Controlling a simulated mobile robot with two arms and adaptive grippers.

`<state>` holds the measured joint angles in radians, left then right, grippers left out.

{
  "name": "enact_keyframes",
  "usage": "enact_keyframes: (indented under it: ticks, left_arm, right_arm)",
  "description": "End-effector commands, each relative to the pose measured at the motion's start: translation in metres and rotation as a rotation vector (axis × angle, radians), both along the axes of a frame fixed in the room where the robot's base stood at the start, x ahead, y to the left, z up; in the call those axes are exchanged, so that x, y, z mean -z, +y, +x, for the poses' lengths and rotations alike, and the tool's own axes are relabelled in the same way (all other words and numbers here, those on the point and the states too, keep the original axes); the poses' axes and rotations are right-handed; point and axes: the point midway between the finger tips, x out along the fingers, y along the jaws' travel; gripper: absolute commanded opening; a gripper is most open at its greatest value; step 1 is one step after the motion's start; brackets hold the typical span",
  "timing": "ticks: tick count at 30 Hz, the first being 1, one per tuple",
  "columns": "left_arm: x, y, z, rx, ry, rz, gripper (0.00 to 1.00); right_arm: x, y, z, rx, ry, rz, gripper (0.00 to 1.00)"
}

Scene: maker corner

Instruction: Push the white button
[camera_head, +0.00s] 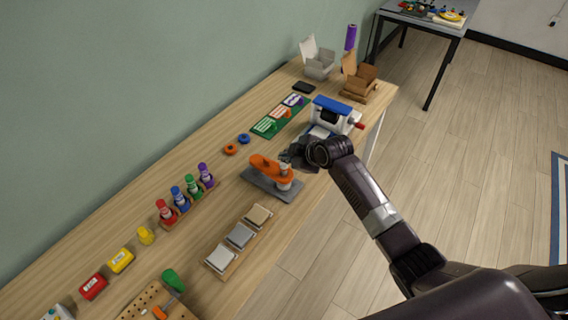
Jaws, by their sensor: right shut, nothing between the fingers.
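No single thing is plainly marked as the white button. A white, flat square pad (221,258) is at the near end of a wooden strip on the bench. A white box (57,313) with coloured spots is cut off at the bottom left edge. My right gripper (296,154) is shut and empty. It appears above the bench between the orange device and the white-and-blue crank machine, well apart from both white things. Its fingertips are small and dark here. My left gripper is out of view.
A grey pad (240,236) and a tan pad (259,215) share the strip. An orange device (265,167) on a grey base and a crank machine (333,112) flank my gripper. Several coloured bottles (188,194) stand left. The bench's front edge borders open floor (480,130).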

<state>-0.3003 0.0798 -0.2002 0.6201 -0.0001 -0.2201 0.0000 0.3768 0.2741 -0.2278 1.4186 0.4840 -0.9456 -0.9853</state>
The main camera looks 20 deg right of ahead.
Motion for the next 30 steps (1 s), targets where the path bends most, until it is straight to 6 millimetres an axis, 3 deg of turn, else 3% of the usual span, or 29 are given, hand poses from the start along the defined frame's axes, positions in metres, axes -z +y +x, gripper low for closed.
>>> enact_keyframes:
  ticks: [30]
  left_arm:
    - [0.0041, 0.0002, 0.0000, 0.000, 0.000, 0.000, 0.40]
  right_arm:
    - [0.0092, 0.0001, -0.0001, 0.000, 0.000, 0.000, 0.00]
